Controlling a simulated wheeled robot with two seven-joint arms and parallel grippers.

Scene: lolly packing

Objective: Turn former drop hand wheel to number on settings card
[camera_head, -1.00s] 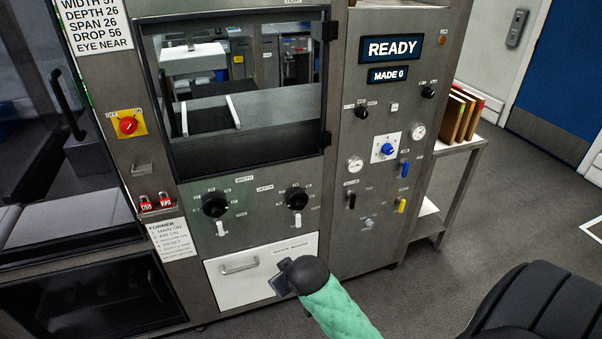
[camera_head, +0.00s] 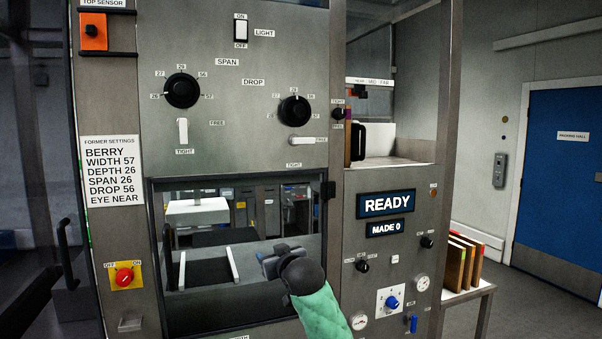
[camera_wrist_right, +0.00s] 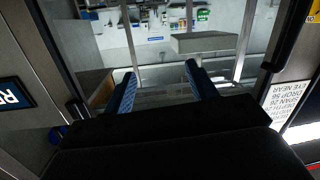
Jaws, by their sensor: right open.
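The drop hand wheel (camera_head: 294,111) is a black round knob on the upper steel panel, right of the span wheel (camera_head: 182,90). Numbers ring it, but I cannot clearly read where it points. Its white lock lever (camera_head: 302,140) lies horizontal, toward FREE. The settings card (camera_head: 112,170) reads BERRY, WIDTH 57, DEPTH 26, SPAN 26, DROP 56, EYE NEAR. My right gripper (camera_head: 270,259) is in front of the window, well below the drop wheel and touching nothing visible. In the wrist view its two blue-padded fingers (camera_wrist_right: 160,74) are apart and empty. My left gripper is not in view.
The span wheel's lever (camera_head: 183,131) hangs vertical toward TIGHT. The framed window (camera_head: 250,310) is below both wheels. A READY display (camera_head: 385,204) and small knobs are on the right column. The panel before the drop wheel is clear.

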